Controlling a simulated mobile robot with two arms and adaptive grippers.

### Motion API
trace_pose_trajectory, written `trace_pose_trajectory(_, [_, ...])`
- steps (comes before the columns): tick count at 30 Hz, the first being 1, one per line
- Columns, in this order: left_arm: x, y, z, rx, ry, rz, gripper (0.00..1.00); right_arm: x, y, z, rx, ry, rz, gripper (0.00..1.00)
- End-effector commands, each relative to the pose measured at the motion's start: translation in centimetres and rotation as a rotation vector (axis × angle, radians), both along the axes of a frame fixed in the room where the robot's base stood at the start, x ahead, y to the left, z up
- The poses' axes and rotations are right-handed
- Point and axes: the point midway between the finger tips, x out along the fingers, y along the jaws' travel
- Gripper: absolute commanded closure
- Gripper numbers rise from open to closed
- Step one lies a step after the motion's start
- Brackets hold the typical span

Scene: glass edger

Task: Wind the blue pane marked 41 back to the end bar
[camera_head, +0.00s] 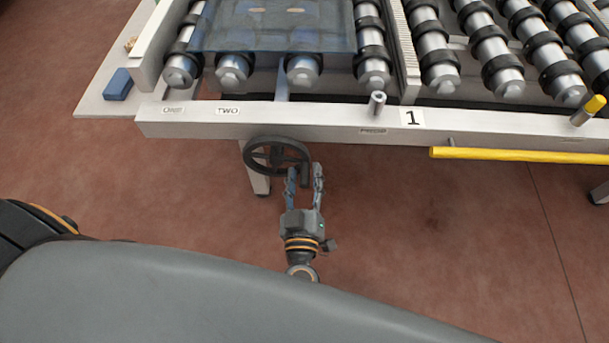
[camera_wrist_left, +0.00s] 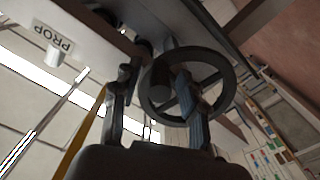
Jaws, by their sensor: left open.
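A translucent blue pane (camera_head: 275,36) lies on the rollers at the top of the head view; its far part is cut off and no 41 can be read. A black handwheel (camera_head: 262,141) sits under the white front rail (camera_head: 300,121). In the left wrist view the handwheel (camera_wrist_left: 225,95) carries a dark cylindrical knob (camera_wrist_left: 159,76). My left gripper (camera_head: 304,169) is open beside the wheel's right side. In the left wrist view its fingers (camera_wrist_left: 157,76) appear either side of the knob; contact cannot be told. My right gripper is not in view. I cannot identify the end bar.
A yellow bar (camera_head: 520,155) runs under the rail at right. A metal peg (camera_head: 377,103) and a yellow-topped peg (camera_head: 589,109) stand up from the frame. A blue block (camera_head: 118,85) lies at left. The red floor near the gripper is clear.

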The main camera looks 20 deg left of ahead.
Motion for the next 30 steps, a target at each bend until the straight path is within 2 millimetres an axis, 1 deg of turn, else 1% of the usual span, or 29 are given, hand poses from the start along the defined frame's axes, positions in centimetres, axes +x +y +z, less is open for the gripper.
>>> trace_pose_trajectory(2, [0.0, 0.0, 0.0, 0.0, 0.0, 0.0, 0.57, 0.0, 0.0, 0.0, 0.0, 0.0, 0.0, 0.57])
trace_pose_trajectory(3, [0.0, 0.0, 0.0, 0.0, 0.0, 0.0, 0.65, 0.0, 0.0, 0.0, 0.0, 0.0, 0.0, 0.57])
trace_pose_trajectory(5, [0.0, 0.0, 0.0, 0.0, 0.0, 0.0, 0.77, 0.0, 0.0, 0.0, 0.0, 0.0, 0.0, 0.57])
trace_pose_trajectory(6, [0.0, 0.0, 0.0, 0.0, 0.0, 0.0, 0.85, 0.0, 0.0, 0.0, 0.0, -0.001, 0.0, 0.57])
trace_pose_trajectory(8, [0.0, 0.0, 0.0, 0.0, 0.0, 0.0, 0.98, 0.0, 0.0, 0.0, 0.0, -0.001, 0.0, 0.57])
trace_pose_trajectory(9, [0.0, 0.0, 0.0, 0.0, 0.0, 0.0, 1.0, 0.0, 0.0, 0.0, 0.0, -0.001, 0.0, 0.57])
trace_pose_trajectory(20, [-0.1, 0.0, 0.1, -0.015, -0.003, 0.002, 1.0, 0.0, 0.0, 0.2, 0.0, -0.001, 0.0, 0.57])
trace_pose_trajectory(26, [-0.1, -0.1, 0.8, -0.087, -0.023, 0.002, 1.0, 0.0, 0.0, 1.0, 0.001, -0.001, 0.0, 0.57])
trace_pose_trajectory(30, [-0.1, -0.1, 1.4, -0.179, -0.049, 0.003, 1.0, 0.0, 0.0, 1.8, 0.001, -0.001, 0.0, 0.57])
